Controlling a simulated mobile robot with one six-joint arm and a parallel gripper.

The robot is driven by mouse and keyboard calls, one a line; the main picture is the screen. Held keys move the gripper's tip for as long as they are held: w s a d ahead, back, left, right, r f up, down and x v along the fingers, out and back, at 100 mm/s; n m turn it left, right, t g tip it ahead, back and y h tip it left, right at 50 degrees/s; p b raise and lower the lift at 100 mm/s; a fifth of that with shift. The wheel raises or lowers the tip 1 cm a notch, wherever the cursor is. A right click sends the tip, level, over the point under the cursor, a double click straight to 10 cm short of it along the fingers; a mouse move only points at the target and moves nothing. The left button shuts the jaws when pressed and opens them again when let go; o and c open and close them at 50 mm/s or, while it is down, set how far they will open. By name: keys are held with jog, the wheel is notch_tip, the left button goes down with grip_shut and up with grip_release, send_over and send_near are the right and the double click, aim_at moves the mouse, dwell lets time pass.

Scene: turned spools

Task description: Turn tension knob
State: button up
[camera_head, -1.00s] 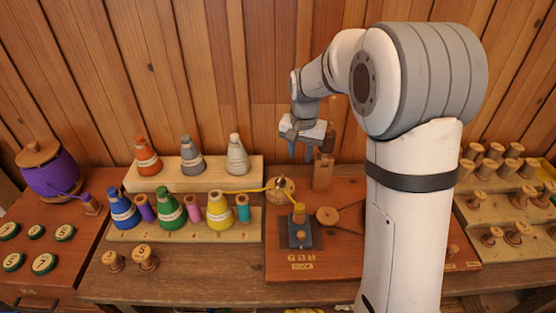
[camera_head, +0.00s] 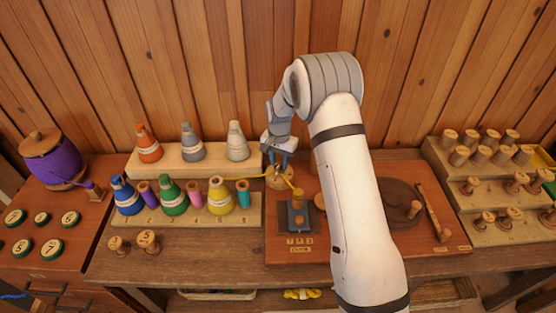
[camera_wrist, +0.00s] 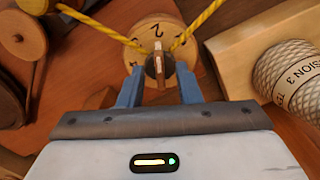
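The tension knob is a round wooden dial (camera_head: 281,184) with dark numerals, near the left rear of the red-brown winding board (camera_head: 285,248). In the wrist view the dial (camera_wrist: 150,28) shows a 2 and a narrow upright grip (camera_wrist: 158,66) at its centre. Yellow thread (camera_wrist: 95,18) runs to the dial from both sides. My gripper (camera_head: 279,160) is just above the dial. In the wrist view its two blue fingers (camera_wrist: 158,88) are apart, one on each side of the grip, with gaps visible. I cannot tell whether the tips touch the dial.
A yellow cone (camera_head: 220,197) feeds the thread from the left, among other cones and spools on a pale rack (camera_head: 185,225). A grey cone (camera_head: 236,142) stands close to my gripper and also shows in the wrist view (camera_wrist: 290,75). A small winder (camera_head: 298,217) stands in front.

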jog(key=shift+f, duration=0.35)
jog(key=shift+c, duration=0.5)
